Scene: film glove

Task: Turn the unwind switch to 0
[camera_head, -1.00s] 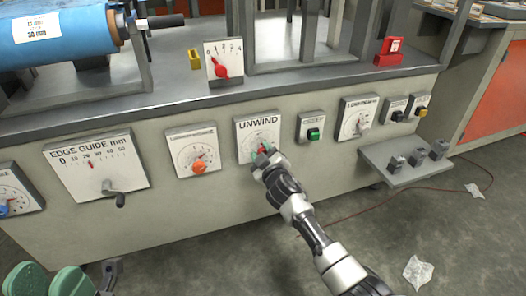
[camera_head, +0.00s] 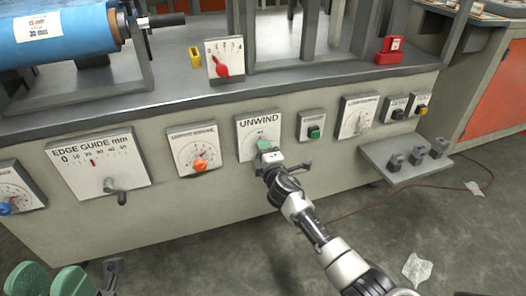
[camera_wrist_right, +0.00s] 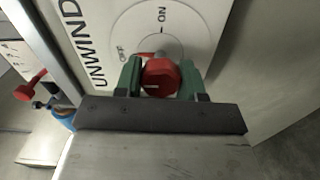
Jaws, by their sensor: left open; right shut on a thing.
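The UNWIND panel (camera_head: 259,132) is a white square plate on the machine front with a round dial. Its red knob (camera_wrist_right: 160,76) shows in the wrist view, with OFF and ON lettered around the dial and a small dark mark beneath ON. My right gripper (camera_head: 264,146) is shut on this knob, with green fingers on both sides of it in the wrist view. In the head view the gripper hides the knob. My left gripper (camera_head: 48,280) is open and empty at the bottom left, its green fingertips apart and away from the panel.
An orange-knob dial (camera_head: 194,151) and the EDGE GUIDE panel (camera_head: 98,163) with a crank are to the left. A green button box (camera_head: 312,126) and another dial (camera_head: 358,117) are to the right. A grey shelf (camera_head: 408,176) juts out at the right.

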